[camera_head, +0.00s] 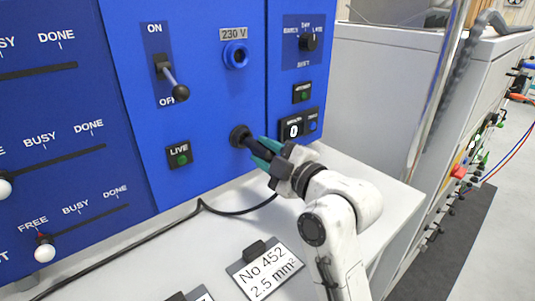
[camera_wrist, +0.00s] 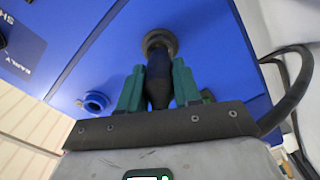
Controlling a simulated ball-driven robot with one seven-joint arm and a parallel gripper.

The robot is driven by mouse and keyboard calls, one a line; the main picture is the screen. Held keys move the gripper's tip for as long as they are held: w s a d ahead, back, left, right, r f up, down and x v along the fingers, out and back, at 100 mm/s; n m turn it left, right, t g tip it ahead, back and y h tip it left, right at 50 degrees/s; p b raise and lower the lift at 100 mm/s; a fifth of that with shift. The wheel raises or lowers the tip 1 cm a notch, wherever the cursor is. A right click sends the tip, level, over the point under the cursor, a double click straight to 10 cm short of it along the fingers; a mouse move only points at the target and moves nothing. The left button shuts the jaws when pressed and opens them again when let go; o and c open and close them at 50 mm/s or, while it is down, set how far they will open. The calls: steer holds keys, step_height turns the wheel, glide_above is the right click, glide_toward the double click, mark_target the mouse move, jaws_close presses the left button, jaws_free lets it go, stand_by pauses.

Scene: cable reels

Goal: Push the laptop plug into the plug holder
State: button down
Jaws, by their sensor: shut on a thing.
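My gripper (camera_head: 262,150) has green fingers and is shut on the black laptop plug (camera_wrist: 158,88), which sits between the fingers in the wrist view. The plug points at the blue panel. Its front end meets the round black plug holder (camera_head: 239,135) on the panel, which also shows in the wrist view (camera_wrist: 159,42). I cannot tell how deep the plug sits in it. In the head view my fingers mostly hide the plug. A black cable (camera_head: 240,212) lies on the grey ledge below and curves up towards my gripper.
The blue panel (camera_head: 205,110) carries an ON/OFF lever (camera_head: 172,80), a blue 230 V socket (camera_head: 236,55), a LIVE indicator (camera_head: 179,156) and a rotary knob (camera_head: 308,40). A label reading No 452 (camera_head: 266,272) stands on the ledge. Grey cabinets stand to the right.

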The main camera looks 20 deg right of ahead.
steer(key=shift+x, duration=1.15)
steer(key=c, duration=0.7)
jaws_free()
